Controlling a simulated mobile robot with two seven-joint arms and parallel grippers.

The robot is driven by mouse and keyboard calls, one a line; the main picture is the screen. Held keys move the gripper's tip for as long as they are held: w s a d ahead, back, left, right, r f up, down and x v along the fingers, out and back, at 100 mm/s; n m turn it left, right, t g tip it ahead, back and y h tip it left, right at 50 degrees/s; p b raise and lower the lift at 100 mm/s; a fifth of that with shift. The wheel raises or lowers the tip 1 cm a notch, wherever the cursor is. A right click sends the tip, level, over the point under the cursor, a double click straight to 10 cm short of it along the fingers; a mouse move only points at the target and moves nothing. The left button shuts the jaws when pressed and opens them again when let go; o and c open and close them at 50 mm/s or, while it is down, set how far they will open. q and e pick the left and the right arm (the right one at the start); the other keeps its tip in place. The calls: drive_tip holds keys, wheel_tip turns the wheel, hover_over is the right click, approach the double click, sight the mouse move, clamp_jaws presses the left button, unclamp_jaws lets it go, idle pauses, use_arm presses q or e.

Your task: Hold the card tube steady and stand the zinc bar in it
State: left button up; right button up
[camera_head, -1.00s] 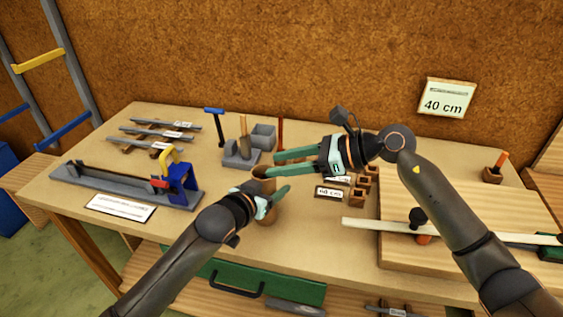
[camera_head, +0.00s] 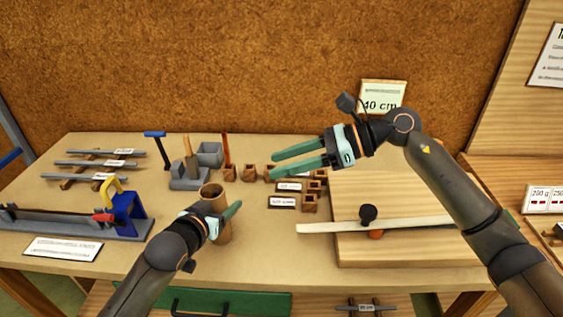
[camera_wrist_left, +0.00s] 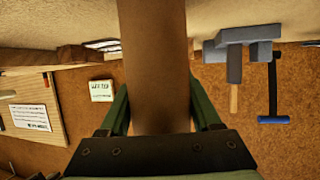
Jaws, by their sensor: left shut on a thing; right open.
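The card tube (camera_head: 221,230) is a brown open-topped cylinder standing upright on the bench. My left gripper (camera_head: 218,214) is shut around it, and the tube also fills the middle of the left wrist view (camera_wrist_left: 155,65) between the two green fingers. My right gripper (camera_head: 298,160) is open and empty, up and to the right of the tube, above the bench. Grey bars (camera_head: 100,164) lie on a wooden rack at the back left, with small labels on them. I cannot tell from the frames which bar is the zinc one.
A grey clamp fixture with a blue block (camera_head: 128,213) stands at left. Grey blocks (camera_head: 190,177) and small wooden boxes (camera_head: 309,203) sit behind the tube. A pale strip (camera_head: 345,227) lies across a raised board at right. Bare bench shows in front of the boxes.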

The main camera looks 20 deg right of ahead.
use_arm(q)
drive_tip(key=o, duration=1.5)
drive_tip(key=shift+s, duration=0.1)
